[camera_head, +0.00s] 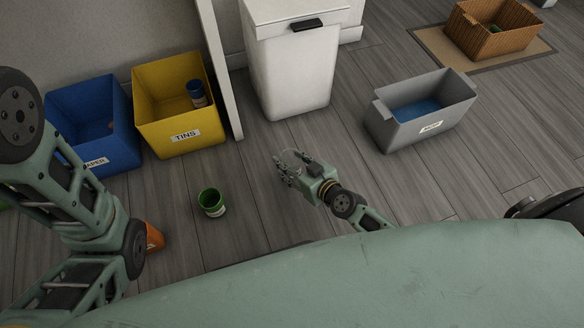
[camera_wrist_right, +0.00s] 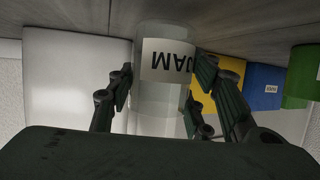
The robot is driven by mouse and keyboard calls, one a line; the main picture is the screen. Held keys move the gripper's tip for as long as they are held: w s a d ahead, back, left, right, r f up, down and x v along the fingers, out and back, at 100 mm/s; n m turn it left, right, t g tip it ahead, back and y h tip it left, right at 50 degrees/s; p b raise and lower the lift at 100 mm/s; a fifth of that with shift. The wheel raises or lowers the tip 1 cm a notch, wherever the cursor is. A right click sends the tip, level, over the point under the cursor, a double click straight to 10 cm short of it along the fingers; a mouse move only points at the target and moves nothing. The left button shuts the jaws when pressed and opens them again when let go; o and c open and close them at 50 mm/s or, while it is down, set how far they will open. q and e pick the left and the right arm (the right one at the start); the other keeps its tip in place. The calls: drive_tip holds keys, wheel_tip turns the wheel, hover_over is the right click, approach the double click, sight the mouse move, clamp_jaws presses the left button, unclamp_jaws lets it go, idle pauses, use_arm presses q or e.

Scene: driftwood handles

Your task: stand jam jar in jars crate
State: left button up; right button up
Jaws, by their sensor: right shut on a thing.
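The jam jar (camera_wrist_right: 160,98) is clear glass with a white label reading JAM, which appears upside down in the right wrist view. My right gripper (camera_head: 287,168) is shut on it, with fingers on both sides of the jar. In the head view the jar is faint and mostly hidden by the fingers. A grey crate (camera_head: 436,127) with handles, a white label and blue inside stands on the floor to the right of the gripper. Its label is too small to read, so I cannot tell surely that it is the jars crate. My left gripper is out of view.
A yellow TINS bin (camera_head: 184,138) holding a blue can and a blue bin (camera_head: 93,125) stand left. A green tin (camera_head: 211,202) stands on the floor. A white bin (camera_head: 290,72) is behind the gripper. A wicker basket (camera_head: 491,43) is far right. Floor before the grey crate is clear.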

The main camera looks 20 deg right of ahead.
drive_tip(key=shift+f+b, duration=0.45)
drive_tip(key=shift+f, duration=0.5)
drive_tip(key=shift+f, duration=0.2)
drive_tip(key=o, duration=1.3)
drive_tip(key=shift+r, duration=0.1)
